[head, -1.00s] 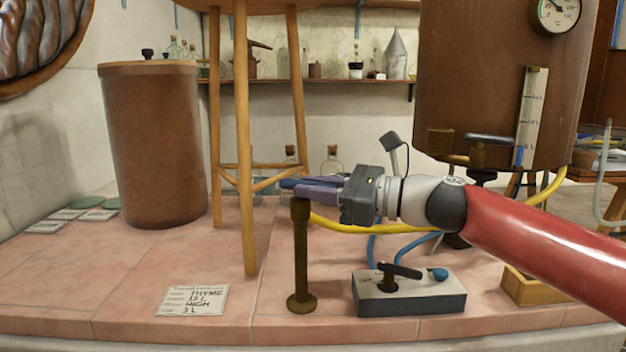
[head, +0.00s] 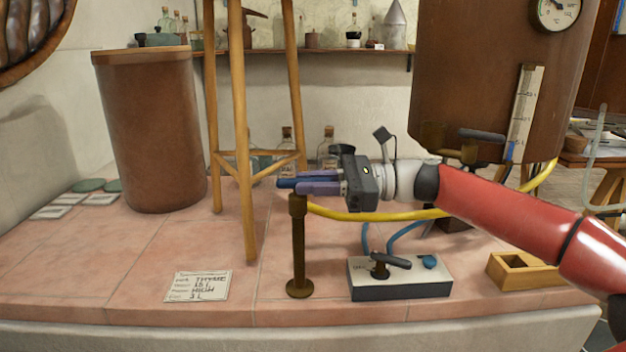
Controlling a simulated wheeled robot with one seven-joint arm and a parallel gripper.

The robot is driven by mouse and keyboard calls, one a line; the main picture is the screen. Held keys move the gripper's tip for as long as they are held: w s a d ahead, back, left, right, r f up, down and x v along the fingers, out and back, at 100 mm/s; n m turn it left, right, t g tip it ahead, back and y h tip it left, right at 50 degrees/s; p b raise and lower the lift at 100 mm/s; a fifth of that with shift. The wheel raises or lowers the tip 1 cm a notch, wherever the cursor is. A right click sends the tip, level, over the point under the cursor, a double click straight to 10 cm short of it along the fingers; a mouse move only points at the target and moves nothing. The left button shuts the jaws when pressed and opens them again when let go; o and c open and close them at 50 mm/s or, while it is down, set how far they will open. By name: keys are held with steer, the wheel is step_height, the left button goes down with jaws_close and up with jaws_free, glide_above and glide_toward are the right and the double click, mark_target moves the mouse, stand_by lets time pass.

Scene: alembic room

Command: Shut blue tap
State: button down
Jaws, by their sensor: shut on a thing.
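The blue tap is a brass post (head: 298,250) standing on the tiled ledge, with a blue handle (head: 286,183) at its top. My gripper (head: 302,182) comes in from the right at the height of the handle. Its purple fingers are shut on the blue handle, and the handle's end sticks out to the left past the fingertips. The fingers hide the rest of the handle, so its exact angle is hard to tell.
A wooden stool (head: 238,130) stands close behind the post. A white box (head: 400,278) with a dark lever and blue knob sits to the right. A yellow hose (head: 400,216) runs behind my gripper. A paper card (head: 198,286) lies at left, with bare tiles around.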

steer(key=c, duration=1.3)
jaws_free()
steer(key=shift+c, duration=0.2)
steer(key=shift+d, duration=0.1)
steer(key=d, duration=0.7)
steer(key=shift+d+p, duration=0.3)
steer(key=shift+d, duration=0.05)
